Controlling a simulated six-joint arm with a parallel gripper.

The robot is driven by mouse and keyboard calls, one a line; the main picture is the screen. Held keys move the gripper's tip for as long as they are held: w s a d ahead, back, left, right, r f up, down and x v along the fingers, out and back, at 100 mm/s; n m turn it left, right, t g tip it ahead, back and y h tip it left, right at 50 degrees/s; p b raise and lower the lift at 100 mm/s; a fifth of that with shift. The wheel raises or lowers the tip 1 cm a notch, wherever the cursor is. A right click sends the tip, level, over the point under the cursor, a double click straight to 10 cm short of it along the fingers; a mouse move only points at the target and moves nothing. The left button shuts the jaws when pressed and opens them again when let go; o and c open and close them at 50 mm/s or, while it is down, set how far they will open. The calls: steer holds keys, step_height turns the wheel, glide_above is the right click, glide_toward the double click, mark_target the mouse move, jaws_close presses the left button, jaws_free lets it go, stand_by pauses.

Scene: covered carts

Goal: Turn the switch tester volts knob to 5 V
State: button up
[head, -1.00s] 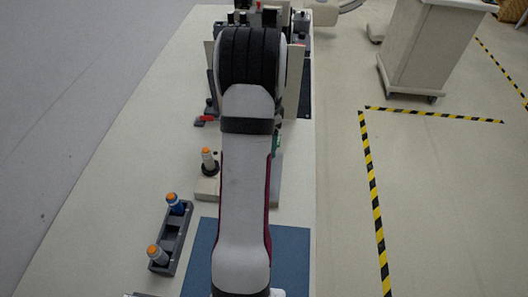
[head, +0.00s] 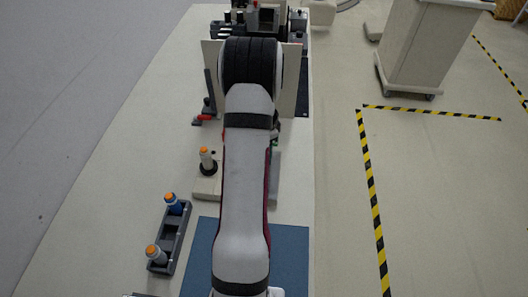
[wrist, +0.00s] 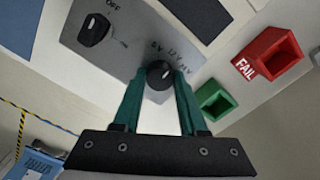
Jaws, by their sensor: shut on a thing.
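In the wrist view, the switch tester's grey panel (wrist: 128,48) carries a round black volts knob (wrist: 158,72) below the printed labels 5 V, 12 V and one that looks like 24 V. The knob has a pale pointer mark, but I cannot tell for sure which label it points to. My gripper (wrist: 160,80) has its green fingers shut on the volts knob, one on each side. In the head view, my arm hides the gripper and the knob.
A second black knob (wrist: 94,30) beside an OFF label is on the same panel. A red FAIL bin (wrist: 269,56) and a green bin (wrist: 214,102) lie to the right.

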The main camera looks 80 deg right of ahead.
steer(key=shift+n, duration=0.3)
jaws_close()
steer(key=n, duration=0.3)
steer(key=shift+n, duration=2.6)
steer(key=o, duration=1.1)
jaws_free()
